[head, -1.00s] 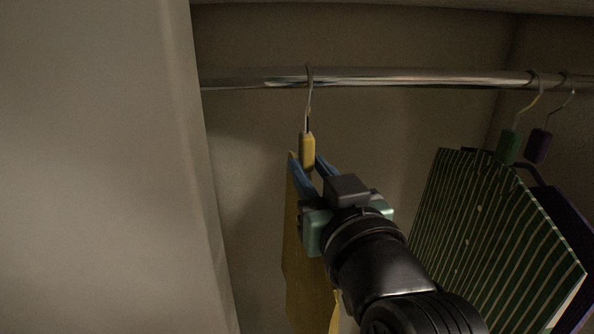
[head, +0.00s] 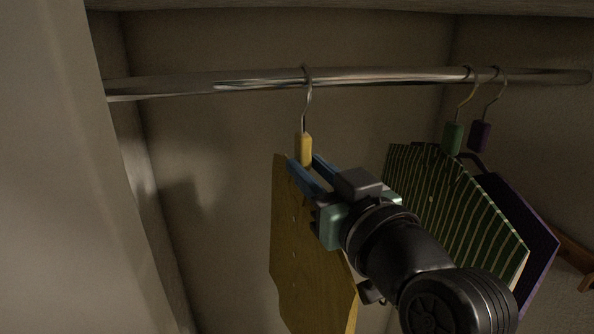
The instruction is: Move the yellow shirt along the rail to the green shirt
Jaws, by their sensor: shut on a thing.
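The yellow shirt (head: 292,245) hangs on a hanger with a yellow block (head: 304,149) below its metal hook, and the hook is over the rail (head: 220,84). My gripper (head: 306,169) is shut at the hanger just under the yellow block, its blue fingers on either side. My arm covers the right part of the yellow shirt. The green shirt (head: 440,200), dark green with pale stripes, hangs farther right on a hanger with a green block (head: 452,138). A wide gap of bare rail lies between the two hooks.
A purple shirt (head: 523,225) hangs just right of the green shirt, on a hanger with a purple block (head: 480,136). A pale panel (head: 70,200) stands at the left. A small wooden piece (head: 580,262) shows at the right wall.

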